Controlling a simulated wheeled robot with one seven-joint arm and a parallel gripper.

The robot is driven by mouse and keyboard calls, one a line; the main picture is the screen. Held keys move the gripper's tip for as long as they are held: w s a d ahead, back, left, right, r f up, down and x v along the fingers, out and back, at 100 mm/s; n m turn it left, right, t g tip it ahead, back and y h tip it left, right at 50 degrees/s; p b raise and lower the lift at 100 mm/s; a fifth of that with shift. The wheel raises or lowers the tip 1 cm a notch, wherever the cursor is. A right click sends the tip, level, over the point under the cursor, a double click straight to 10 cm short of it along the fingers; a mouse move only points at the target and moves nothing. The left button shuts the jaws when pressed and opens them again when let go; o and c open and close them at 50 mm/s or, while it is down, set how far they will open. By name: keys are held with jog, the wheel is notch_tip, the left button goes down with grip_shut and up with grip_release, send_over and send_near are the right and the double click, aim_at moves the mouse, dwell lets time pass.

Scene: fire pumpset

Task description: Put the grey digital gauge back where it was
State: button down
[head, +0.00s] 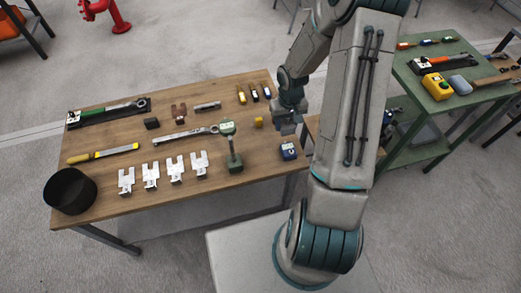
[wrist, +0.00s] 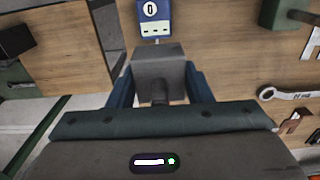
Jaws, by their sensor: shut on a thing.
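A grey box-shaped thing with a short dark stem (wrist: 158,62), which looks like the grey digital gauge, is held between the blue fingers of my gripper (wrist: 160,85) in the wrist view. Its display face is not visible. In the head view my gripper (head: 287,122) is over the right part of the wooden table (head: 215,188), and the held gauge is hard to make out there. A blue gauge (head: 289,151) lies near the table's right front edge. In the wrist view the blue gauge (wrist: 153,18) shows just beyond the held box.
A green gauge on a stand (head: 232,148) is left of my gripper. A small yellow block (head: 259,122) lies close by. Wrenches, white brackets (head: 175,168) and a black bin (head: 70,191) occupy the table's left. A green cart (head: 425,112) stands at the right.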

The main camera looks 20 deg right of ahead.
send_over(262, 159)
notch_tip(262, 159, down, 6)
jog(key=shift+a, duration=0.1)
jog(key=shift+f, duration=2)
jog(key=shift+f, duration=0.2)
jog(key=c, duration=0.7)
grip_release()
jog(key=shift+r, duration=0.1)
